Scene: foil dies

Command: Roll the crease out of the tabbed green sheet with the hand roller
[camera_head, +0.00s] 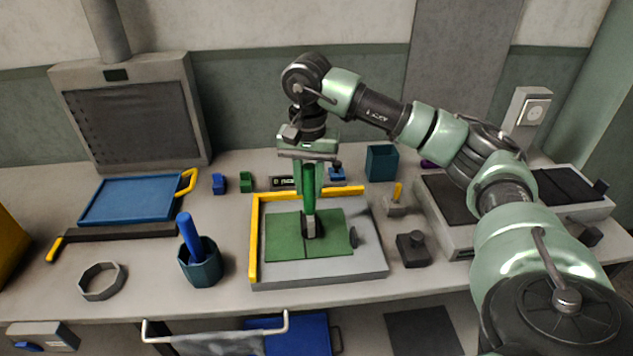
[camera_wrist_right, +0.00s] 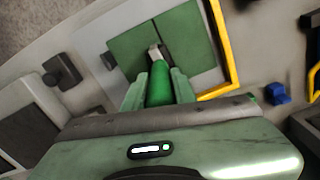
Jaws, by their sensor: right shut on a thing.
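The green sheet (camera_head: 283,239) lies on a grey board (camera_head: 345,268) with a yellow L-shaped edge along its left and back sides. A dark line, the crease, runs across the sheet in the wrist view (camera_wrist_right: 133,50). A dark tab (camera_head: 353,237) shows at the sheet's right edge. My right gripper (camera_head: 309,185) points down over the sheet, shut on the green handle of the hand roller (camera_wrist_right: 158,85). My left gripper is not in view.
A teal cup (camera_head: 201,267) with a blue-handled tool stands left of the board. A dark knobbed block (camera_head: 412,249) and a yellow-handled tool (camera_head: 398,196) stand close to its right. A blue tray (camera_head: 130,198) lies farther left. Free table lies around the grey ring (camera_head: 101,281).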

